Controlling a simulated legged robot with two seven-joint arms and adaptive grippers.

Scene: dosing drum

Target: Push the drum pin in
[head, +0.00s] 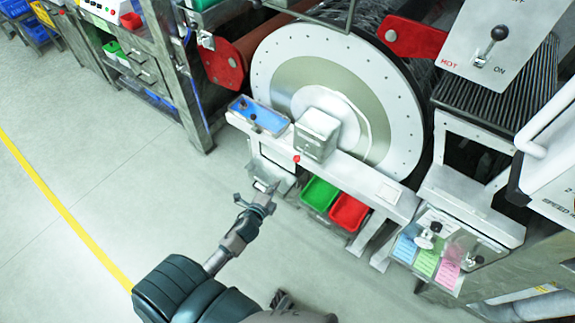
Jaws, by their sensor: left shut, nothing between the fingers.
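The drum (265,70) is a large round wheel with a white rim, a grey-green ring and a pale hub, standing upright in the machine. A small red knob (296,158) shows below the grey box in front of the drum. I cannot tell whether this knob is the drum pin, and no other part stands out clearly as the pin. My left gripper (266,187) is shut and empty. It is in front of the machine, below and left of the red knob, apart from the drum. My right gripper cannot be made out.
A grey box (317,134) and a blue tray (259,115) sit on the white ledge before the drum. Green (319,194) and red (348,212) bins are below. A lever panel (490,45) is upper right. The floor at left is clear.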

